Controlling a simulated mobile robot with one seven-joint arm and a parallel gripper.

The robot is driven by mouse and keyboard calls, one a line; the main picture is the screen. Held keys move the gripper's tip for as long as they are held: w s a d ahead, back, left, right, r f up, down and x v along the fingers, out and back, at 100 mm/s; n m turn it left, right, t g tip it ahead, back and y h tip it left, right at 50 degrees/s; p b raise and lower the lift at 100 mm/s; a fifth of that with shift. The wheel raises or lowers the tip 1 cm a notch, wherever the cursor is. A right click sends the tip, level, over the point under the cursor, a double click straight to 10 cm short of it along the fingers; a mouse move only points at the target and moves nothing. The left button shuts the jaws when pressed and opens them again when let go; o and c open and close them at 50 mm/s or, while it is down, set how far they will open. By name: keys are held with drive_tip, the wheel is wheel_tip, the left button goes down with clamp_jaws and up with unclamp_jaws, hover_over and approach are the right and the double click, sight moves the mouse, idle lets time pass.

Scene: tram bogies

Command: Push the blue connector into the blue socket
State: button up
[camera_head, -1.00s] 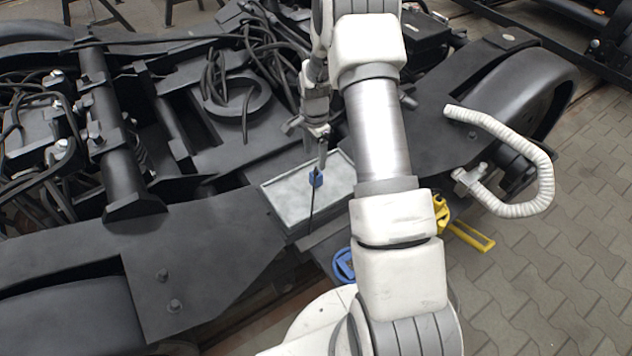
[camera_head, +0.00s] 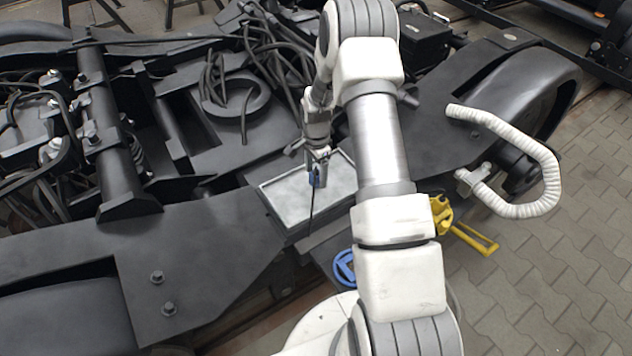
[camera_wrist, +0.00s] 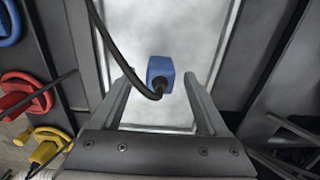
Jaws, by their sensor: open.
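The blue connector (camera_wrist: 160,72) has a black cable and shows over the pale inside of a grey tray (camera_wrist: 168,127) in the wrist view. In the head view, the connector (camera_head: 314,177) shows at my gripper (camera_head: 318,172), its cable running down over the tray's front edge. My gripper (camera_wrist: 161,76) is open, with one finger on each side of the connector; I cannot tell whether either touches it. A blue part (camera_wrist: 9,24) at the upper left of the wrist view is cut off by the frame; I cannot tell whether it is the blue socket.
A red part (camera_wrist: 25,95) and a yellow part (camera_wrist: 48,145), with dark cables, lie left of the tray in the wrist view. In the head view, a blue ring-shaped part (camera_head: 344,267) and a yellow handle (camera_head: 470,235) are near the front. A white ribbed hose (camera_head: 540,165) curves at the right.

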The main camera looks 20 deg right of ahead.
sight(317, 173)
drive_tip(key=shift+f, duration=0.45)
drive_tip(key=shift+r, duration=0.1)
clamp_jaws()
drive_tip(key=shift+r, duration=0.5)
wheel_tip(317, 173, up, 4)
drive_tip(key=shift+s+d+f+p, duration=0.1)
drive_tip(key=shift+d+p, duration=0.05)
drive_tip(key=shift+p, duration=0.85)
drive_tip(key=s+d+r+p, duration=0.2)
drive_tip(key=s+d+r, duration=0.4)
drive_tip(key=s+d, duration=0.1)
drive_tip(key=shift+s+d+p, duration=0.15)
drive_tip(key=shift+s+p, duration=0.2)
drive_tip(key=shift+s, duration=0.5)
